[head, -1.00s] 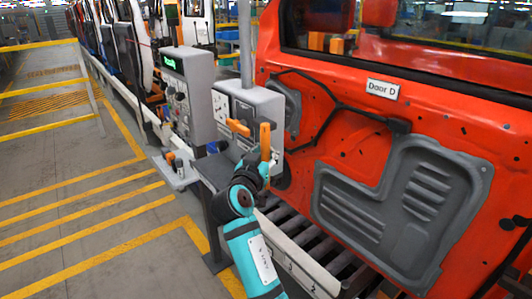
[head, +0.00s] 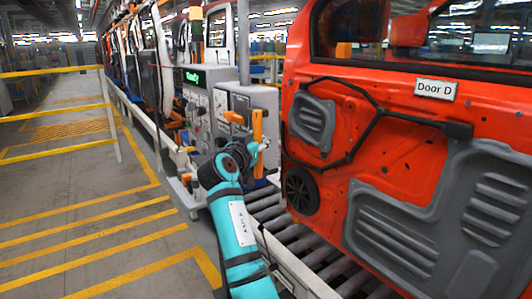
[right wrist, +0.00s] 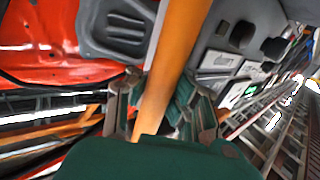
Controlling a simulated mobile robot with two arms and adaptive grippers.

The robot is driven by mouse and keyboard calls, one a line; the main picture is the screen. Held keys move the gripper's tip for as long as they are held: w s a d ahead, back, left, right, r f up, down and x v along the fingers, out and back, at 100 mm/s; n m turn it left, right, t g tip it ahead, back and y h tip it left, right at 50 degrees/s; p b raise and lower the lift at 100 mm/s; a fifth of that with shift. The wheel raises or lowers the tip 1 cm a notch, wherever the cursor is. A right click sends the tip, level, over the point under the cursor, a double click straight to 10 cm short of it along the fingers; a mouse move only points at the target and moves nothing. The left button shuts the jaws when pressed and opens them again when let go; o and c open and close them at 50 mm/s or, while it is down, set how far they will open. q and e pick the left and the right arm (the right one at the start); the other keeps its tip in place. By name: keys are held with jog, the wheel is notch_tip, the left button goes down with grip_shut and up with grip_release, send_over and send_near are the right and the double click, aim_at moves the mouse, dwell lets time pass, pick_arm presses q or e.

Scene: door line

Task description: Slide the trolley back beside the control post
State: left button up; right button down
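The control post (head: 194,108) is a grey box with a green lit display, left of centre in the head view. A second grey box (head: 262,100) with panels stands close to its right. My right gripper (head: 257,148) is at an upright orange bar (head: 257,125) in front of this box. In the right wrist view the orange bar (right wrist: 172,62) runs between both fingers (right wrist: 153,105), which appear closed on it. I cannot tell which parts belong to the trolley; no separate trolley shows clearly. My left gripper is out of view.
A red door labelled Door D (head: 400,150) fills the right side, close to my right arm. A roller conveyor (head: 300,235) runs below it. Yellow-striped floor (head: 90,220) is open on the left, with yellow rails (head: 60,110) beyond.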

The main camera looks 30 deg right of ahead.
jog(key=shift+w+a+f, duration=0.4)
jog(key=shift+w+a, duration=0.05)
jog(key=shift+s+r, duration=0.15)
jog(key=shift+s, duration=0.25)
jog(key=c, duration=1.9)
grip_release()
jog(key=o, duration=0.4)
jog(key=shift+a, duration=0.3)
jog(key=o, duration=0.4)
jog(key=shift+w+a+r, duration=0.1)
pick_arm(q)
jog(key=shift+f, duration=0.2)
pick_arm(e)
jog(key=shift+r, duration=0.1)
